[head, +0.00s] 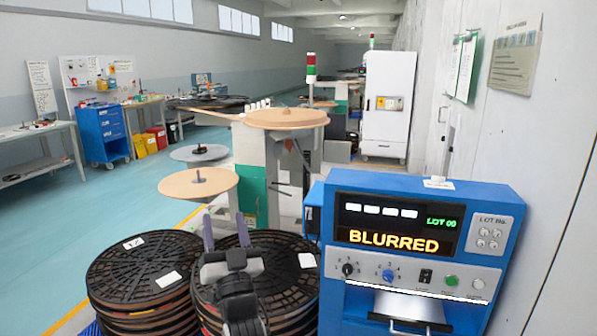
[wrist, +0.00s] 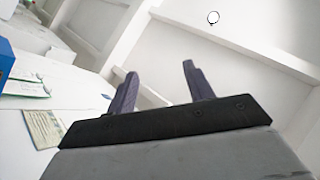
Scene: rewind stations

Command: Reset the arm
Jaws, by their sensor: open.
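My gripper (head: 225,222) is raised in front of my body at the lower middle of the head view, with its two purple-grey fingers pointing up. The fingers stand well apart with nothing between them. In the head view it overlaps the right-hand stack of black reels (head: 284,262); I cannot tell how far apart they are. In the wrist view the open fingers (wrist: 159,75) point towards the white ceiling and beams, and no object is near the tips.
A blue machine (head: 425,188) with a display reading "BLURRED" stands close on the right. Another reel stack (head: 130,268) is on the left. Behind are a rewind station with tan discs (head: 286,118) and a white cabinet (head: 388,105). The blue-green floor (head: 110,210) at left is clear.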

